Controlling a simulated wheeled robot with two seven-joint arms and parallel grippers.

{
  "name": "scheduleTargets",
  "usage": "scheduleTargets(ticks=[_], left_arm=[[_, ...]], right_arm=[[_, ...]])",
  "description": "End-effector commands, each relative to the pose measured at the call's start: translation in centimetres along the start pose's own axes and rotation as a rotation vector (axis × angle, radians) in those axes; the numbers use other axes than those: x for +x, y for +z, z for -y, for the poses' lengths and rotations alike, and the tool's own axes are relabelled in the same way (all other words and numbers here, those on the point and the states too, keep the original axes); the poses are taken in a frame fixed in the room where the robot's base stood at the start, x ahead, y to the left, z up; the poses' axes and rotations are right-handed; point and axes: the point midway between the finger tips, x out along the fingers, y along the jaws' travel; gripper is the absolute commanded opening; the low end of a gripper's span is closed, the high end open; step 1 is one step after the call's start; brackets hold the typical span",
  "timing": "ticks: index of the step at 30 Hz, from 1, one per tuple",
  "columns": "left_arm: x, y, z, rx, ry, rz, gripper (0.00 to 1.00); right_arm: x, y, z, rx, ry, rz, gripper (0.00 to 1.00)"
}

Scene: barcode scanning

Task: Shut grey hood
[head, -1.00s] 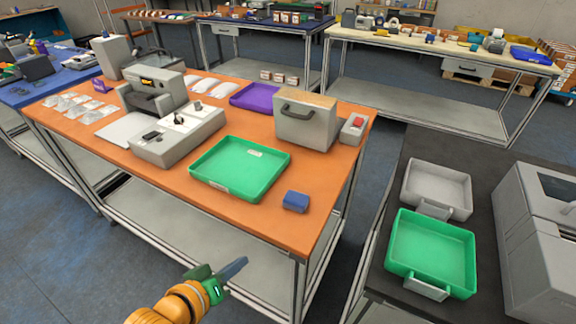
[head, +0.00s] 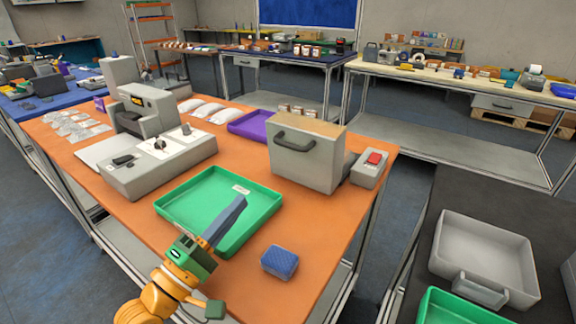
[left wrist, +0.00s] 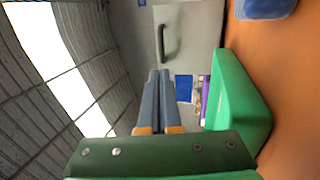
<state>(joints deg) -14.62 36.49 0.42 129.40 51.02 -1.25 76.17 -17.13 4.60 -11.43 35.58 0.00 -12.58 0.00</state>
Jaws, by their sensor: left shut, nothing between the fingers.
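The grey hood (head: 305,160) looks like an upright grey box with a dark handle on its front and a tan top. It stands toward the right back of the orange table. Its grey front and handle also show at the top of the left wrist view (left wrist: 190,45). I cannot tell from its outside how far open it is. My left gripper (head: 238,203) is shut and empty. It is over the green tray, in front of the hood and apart from it. Its closed fingers also show in the left wrist view (left wrist: 159,75), pointing toward the hood. My right gripper is out of view.
The green tray (head: 180,209) lies in front of the hood, with a blue block (head: 280,262) to its right. A block with a red button (head: 371,168) stands right of the hood. A grey machine (head: 142,112) and a purple tray (head: 250,131) are farther left.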

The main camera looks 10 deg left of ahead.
Motion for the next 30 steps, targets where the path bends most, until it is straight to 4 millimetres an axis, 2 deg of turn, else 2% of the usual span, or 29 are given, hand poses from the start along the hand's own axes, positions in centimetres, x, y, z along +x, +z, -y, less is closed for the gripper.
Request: scheduleTargets(ticks=[5, 15, 21, 25, 30], left_arm=[[1.6, -0.1, -0.3, 0.0, 0.004, -0.003, 0.0], [9.0, 0.0, -0.2, 0.001, 0.002, 0.0, 0.0], [12.5, 0.0, -0.1, 0.002, 0.0, 0.001, 0.0], [13.7, 0.0, 0.0, 0.002, -0.002, 0.001, 0.0], [14.0, 0.0, 0.1, 0.003, -0.002, 0.001, 0.0]], right_arm=[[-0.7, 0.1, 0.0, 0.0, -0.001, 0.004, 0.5], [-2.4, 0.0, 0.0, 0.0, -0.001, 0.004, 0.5], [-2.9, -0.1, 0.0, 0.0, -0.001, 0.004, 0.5], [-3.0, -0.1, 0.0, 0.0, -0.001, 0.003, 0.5], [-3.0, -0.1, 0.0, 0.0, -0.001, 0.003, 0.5]])
